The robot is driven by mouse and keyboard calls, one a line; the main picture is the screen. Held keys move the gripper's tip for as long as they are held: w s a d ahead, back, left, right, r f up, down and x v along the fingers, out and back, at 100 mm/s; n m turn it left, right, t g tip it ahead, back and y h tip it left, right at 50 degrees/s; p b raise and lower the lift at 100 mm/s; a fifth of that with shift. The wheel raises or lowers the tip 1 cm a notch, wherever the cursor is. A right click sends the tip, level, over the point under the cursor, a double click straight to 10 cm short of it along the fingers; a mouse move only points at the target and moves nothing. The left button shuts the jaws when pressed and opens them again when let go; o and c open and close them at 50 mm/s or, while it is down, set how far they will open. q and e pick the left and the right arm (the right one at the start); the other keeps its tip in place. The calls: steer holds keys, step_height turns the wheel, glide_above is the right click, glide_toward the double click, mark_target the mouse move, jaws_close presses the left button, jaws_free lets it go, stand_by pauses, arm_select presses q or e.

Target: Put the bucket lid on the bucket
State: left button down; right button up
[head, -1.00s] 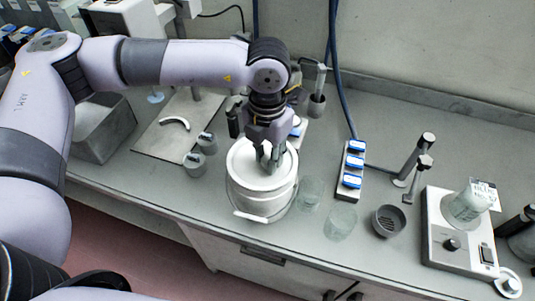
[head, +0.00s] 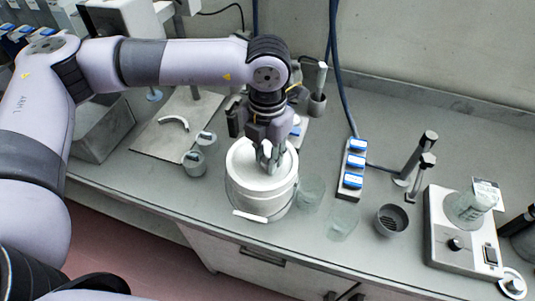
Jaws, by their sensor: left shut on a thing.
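The white bucket (head: 259,202) stands upright near the front edge of the bench, its wire handle with a white grip hanging at the front. The white round lid (head: 243,164) lies over the bucket's top and looks about level; I cannot tell whether it is fully seated. My left gripper (head: 270,166) points down from above and is shut on the lid near its middle. The fingers hide part of the lid's centre. My right gripper is not in view.
Two glass beakers (head: 311,191) stand just right of the bucket, and two small grey pots (head: 195,163) stand to its left. A power strip (head: 352,172), a dark bowl (head: 391,219) and a hotplate with a flask (head: 457,242) are further right.

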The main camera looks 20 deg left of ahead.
arm_select(q)
steer(key=c, duration=1.3)
jaws_free()
steer(key=shift+o, duration=0.5)
steer(key=o, duration=0.4)
steer(key=shift+r+p, duration=1.2)
steer(key=shift+r, duration=2.3)
